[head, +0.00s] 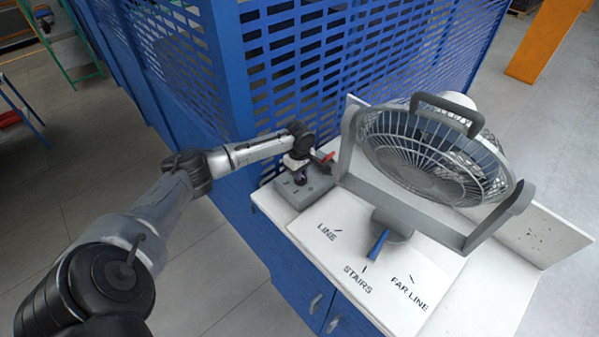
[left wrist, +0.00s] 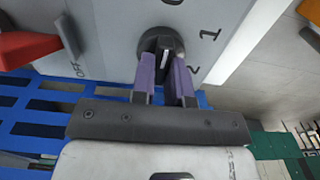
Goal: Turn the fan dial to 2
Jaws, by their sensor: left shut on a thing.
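The fan dial (left wrist: 151,42) is a dark round knob on a grey control box (left wrist: 105,35), seen in the left wrist view. The numerals 1 and 2 are printed to its right, with 2 at the lower right. A white mark shows on the knob's grip, but I cannot tell exactly which numeral it points to. My left gripper (left wrist: 164,68) is shut on the knob, with one purple finger on each side. In the head view the left gripper (head: 301,176) is over the grey box (head: 287,193) and hides the dial. My right gripper is not in view.
A red switch lever (left wrist: 28,48) with an OFF label is beside the dial. The large grey fan (head: 430,155) stands right of the box on a white tabletop (head: 310,225). A blue pointer (head: 378,246) is near STAIRS. Blue mesh panels (head: 310,60) rise behind.

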